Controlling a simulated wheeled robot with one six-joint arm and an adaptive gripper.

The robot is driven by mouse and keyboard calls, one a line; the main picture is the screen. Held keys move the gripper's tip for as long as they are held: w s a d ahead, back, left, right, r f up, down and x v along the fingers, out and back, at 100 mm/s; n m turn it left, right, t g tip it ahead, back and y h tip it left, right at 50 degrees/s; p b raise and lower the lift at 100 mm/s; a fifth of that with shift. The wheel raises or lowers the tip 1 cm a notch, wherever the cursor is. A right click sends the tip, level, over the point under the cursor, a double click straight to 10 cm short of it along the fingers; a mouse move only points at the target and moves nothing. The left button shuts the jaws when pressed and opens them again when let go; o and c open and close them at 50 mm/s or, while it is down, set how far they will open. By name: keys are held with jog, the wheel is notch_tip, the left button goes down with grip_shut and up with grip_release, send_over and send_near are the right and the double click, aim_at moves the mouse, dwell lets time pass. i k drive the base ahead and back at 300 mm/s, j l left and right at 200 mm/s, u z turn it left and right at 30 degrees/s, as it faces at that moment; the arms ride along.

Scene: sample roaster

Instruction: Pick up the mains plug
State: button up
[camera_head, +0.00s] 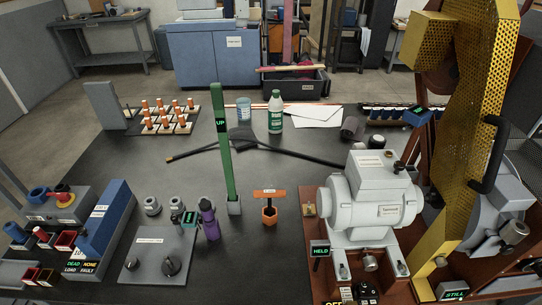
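I cannot identify the mains plug for certain. A blue round fitting (38,193) sits on the grey switch box (75,203) at the left of the bench. A second blue cylindrical piece (15,231) lies in front of it at the left edge. Either could be a plug or socket; they are too small to tell. My gripper does not show in this view.
A grey motor (372,208) and a tall yellow perforated guard (478,150) fill the right. A green post marked UP (224,150) stands mid-bench. A purple bottle-like item (208,220), an orange holder (269,212) and a grey knobbed plate (150,255) stand in front.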

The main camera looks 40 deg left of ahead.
aim_at(21, 239)
jog(key=u, duration=2.6)
jog(key=i+j+z, duration=0.25)
jog(key=i+j, duration=0.6)
jog(key=j+z, duration=0.25)
jog(key=j, duration=0.95)
jog(key=j+z, duration=0.25)
jog(key=j, duration=1)
jog(key=k+j, duration=0.2)
jog(key=i+l, duration=0.1)
jog(key=l, duration=0.2)
jog(key=i+l, duration=0.1)
jog(key=l, duration=0.25)
jog(key=i+l, duration=0.15)
jog(key=l, duration=0.15)
jog(key=i+l, duration=0.1)
jog(key=l, duration=0.2)
